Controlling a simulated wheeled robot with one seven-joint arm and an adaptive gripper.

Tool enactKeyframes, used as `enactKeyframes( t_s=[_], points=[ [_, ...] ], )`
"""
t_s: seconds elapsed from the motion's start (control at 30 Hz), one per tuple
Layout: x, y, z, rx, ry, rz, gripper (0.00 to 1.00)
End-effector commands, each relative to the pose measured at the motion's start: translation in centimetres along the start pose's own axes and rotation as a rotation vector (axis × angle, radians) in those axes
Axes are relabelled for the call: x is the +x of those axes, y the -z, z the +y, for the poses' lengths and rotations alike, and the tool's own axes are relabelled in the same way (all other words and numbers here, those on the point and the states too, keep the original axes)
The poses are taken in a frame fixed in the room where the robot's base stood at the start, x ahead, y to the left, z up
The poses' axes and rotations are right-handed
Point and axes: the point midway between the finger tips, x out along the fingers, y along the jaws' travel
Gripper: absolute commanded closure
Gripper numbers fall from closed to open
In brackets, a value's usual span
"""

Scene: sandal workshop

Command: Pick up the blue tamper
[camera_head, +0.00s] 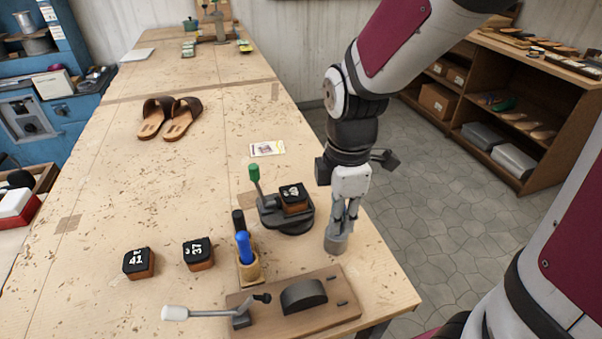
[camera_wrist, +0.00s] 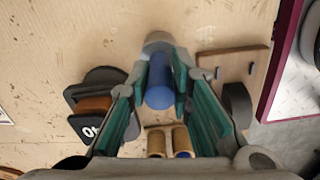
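The blue tamper shows in the wrist view as a blue handle (camera_wrist: 158,88) with a round grey head (camera_wrist: 158,42) beyond the fingertips. In the head view, its grey head (camera_head: 336,243) shows below my gripper (camera_head: 342,222), over the table's right side; the fingers hide the handle. My gripper (camera_wrist: 160,75) has a green-padded finger close against each side of the blue handle and looks shut on it. I cannot tell whether the head touches the table.
A wooden holder (camera_head: 250,272) with a blue-handled tool (camera_head: 243,245) and a black-handled one (camera_head: 238,220) stands left. A dark round device (camera_head: 287,222) is behind it, a lever board (camera_head: 325,318) in front. Sandals (camera_head: 168,118) lie farther back. Table space is clear beyond the card (camera_head: 267,149).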

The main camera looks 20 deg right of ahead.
Motion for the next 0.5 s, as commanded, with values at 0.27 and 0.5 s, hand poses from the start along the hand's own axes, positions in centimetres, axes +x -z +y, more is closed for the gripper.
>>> enactKeyframes(
  t_s=[0.27,0.5],
  points=[
    [-0.04,0.00,0.03,0.000,-0.001,0.000,1.00],
    [-0.43,0.01,0.04,0.000,-0.001,0.001,1.00]
  ],
)
